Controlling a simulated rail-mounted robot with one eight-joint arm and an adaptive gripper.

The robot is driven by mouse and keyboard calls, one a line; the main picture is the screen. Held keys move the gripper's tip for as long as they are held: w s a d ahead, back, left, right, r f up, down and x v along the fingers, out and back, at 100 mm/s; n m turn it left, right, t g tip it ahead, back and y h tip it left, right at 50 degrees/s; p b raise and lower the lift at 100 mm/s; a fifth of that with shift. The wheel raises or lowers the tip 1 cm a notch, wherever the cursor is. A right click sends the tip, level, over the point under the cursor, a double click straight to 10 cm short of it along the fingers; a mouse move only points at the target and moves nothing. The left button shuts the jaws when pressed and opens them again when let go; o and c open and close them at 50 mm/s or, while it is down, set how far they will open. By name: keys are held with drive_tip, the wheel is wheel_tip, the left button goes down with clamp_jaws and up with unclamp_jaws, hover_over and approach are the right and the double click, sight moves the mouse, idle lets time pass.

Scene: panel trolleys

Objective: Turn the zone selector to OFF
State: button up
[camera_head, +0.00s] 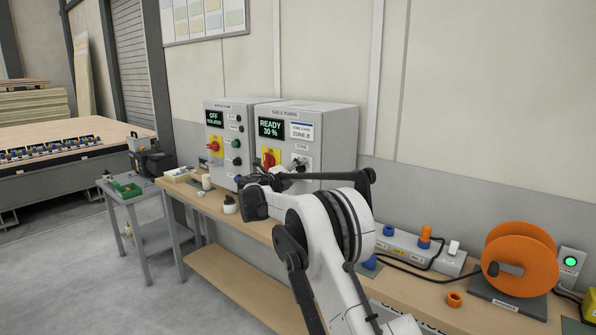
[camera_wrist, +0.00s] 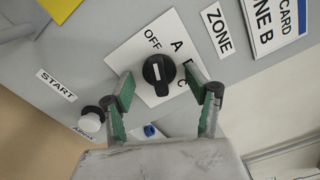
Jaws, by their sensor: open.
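The zone selector (camera_wrist: 158,72) is a round black knob with a white line, on a white plate (camera_wrist: 125,58) lettered OFF, A, B and C. In the wrist view its line points up the picture, roughly toward OFF; I cannot tell if it sits exactly there. My gripper (camera_wrist: 159,84) is open, its green-padded fingers on either side of the knob. I see gaps between pads and knob and cannot tell any contact. In the head view my gripper (camera_head: 282,178) is at the right grey panel (camera_head: 340,140), partly covering its lower controls.
A white button (camera_wrist: 91,122) by the START label and a blue part (camera_wrist: 149,131) lie near the fingers. The left panel (camera_head: 217,120) has a red-and-yellow switch (camera_head: 214,146).

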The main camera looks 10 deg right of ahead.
sight(297, 171)
drive_tip(key=shift+b+v, duration=0.6)
drive_tip(key=shift+v, duration=2.55)
drive_tip(key=shift+w, duration=0.1)
drive_tip(key=s+d+r+m+g+y, duration=0.1)
drive_tip(key=s+d+r+m+y, duration=0.15)
drive_tip(key=s+m, duration=0.55)
drive_tip(key=s+d+r+m+g+y, duration=0.15)
drive_tip(key=s+d+m, duration=0.3)
drive_tip(key=s, duration=0.75)
drive_tip(key=s+d+r+m+g+y, duration=0.1)
drive_tip(key=s+d+r+m+y, duration=0.15)
drive_tip(key=s+m, duration=0.6)
drive_tip(key=s+a+f+m+y, duration=0.1)
drive_tip(key=s+f+m, duration=0.3)
drive_tip(key=s, duration=0.7)
drive_tip(key=s+a+f+m+y, duration=0.2)
drive_tip(key=s+f+m+y, duration=0.2)
drive_tip(key=s+m, duration=0.4)
drive_tip(key=s+a+f+m+y, duration=0.2)
drive_tip(key=s+f+m, duration=0.4)
drive_tip(key=s, duration=0.9)
drive_tip(key=shift+g, duration=0.35)
